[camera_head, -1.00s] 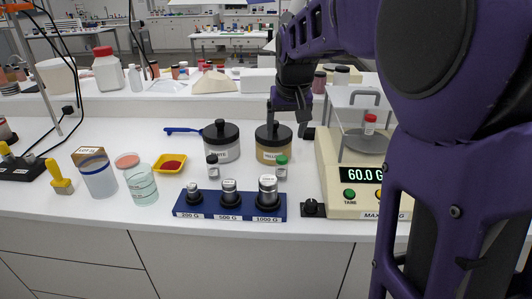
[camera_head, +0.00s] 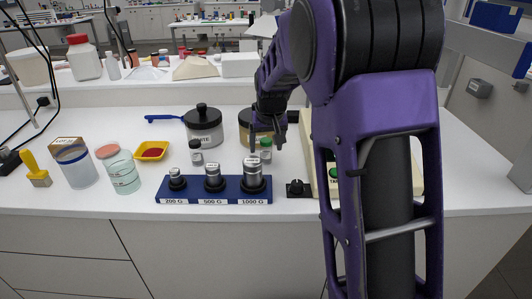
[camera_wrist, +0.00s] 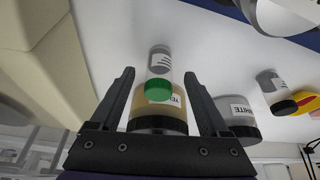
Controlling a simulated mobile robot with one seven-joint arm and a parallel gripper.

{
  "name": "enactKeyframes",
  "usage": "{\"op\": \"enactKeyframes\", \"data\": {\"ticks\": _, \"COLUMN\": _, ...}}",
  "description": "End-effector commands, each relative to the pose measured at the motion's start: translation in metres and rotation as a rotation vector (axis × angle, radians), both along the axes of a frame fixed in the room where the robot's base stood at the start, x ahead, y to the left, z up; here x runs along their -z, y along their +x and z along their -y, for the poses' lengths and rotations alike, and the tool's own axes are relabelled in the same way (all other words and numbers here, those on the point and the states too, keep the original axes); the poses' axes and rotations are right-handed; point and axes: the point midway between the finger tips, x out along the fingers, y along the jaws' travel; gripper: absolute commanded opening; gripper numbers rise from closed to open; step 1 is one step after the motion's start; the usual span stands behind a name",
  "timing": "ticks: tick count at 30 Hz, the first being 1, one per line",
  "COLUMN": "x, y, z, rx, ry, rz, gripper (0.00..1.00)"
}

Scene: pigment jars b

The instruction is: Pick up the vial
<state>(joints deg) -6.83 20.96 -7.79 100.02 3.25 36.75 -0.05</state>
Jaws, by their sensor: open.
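A small clear vial with a green cap and white label (camera_head: 265,156) stands upright on the white bench, in front of the yellow-labelled jar (camera_head: 245,127). In the wrist view the green-capped vial (camera_wrist: 159,90) appears between the two fingers, with the jar (camera_wrist: 142,108) beyond it. My gripper (camera_head: 267,136) is open and just above the vial in the head view; whether the fingers touch it I cannot tell. A black-capped vial (camera_head: 196,154) stands to the left and also shows in the wrist view (camera_wrist: 269,81).
A blue block (camera_head: 230,196) with several metal weights lies in front. The white-labelled jar (camera_head: 204,126) stands left of the yellow-labelled one. The balance (camera_head: 314,150) at right is mostly hidden by my arm. A yellow dish (camera_head: 153,151) and a beaker (camera_head: 124,177) stand left.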

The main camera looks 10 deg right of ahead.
Motion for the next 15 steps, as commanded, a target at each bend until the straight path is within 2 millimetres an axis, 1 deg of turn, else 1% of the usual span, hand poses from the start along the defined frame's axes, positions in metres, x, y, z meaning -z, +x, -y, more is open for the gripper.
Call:
{"op": "enactKeyframes", "data": {"ticks": 1, "x": 0.011, "y": 0.003, "z": 0.002, "rx": 0.000, "ry": -0.001, "rz": -0.003, "gripper": 0.79}}
{"op": "enactKeyframes", "data": {"ticks": 5, "x": 0.027, "y": 0.010, "z": 0.002, "rx": 0.000, "ry": 0.000, "rz": -0.002, "gripper": 0.79}}
{"op": "enactKeyframes", "data": {"ticks": 12, "x": 0.029, "y": 0.012, "z": 0.002, "rx": 0.000, "ry": 0.000, "rz": 0.001, "gripper": 0.79}}
{"op": "enactKeyframes", "data": {"ticks": 13, "x": 0.029, "y": 0.012, "z": 0.002, "rx": 0.000, "ry": 0.000, "rz": 0.001, "gripper": 0.77}}
{"op": "enactKeyframes", "data": {"ticks": 15, "x": 0.029, "y": 0.012, "z": 0.002, "rx": 0.000, "ry": 0.000, "rz": 0.001, "gripper": 0.65}}
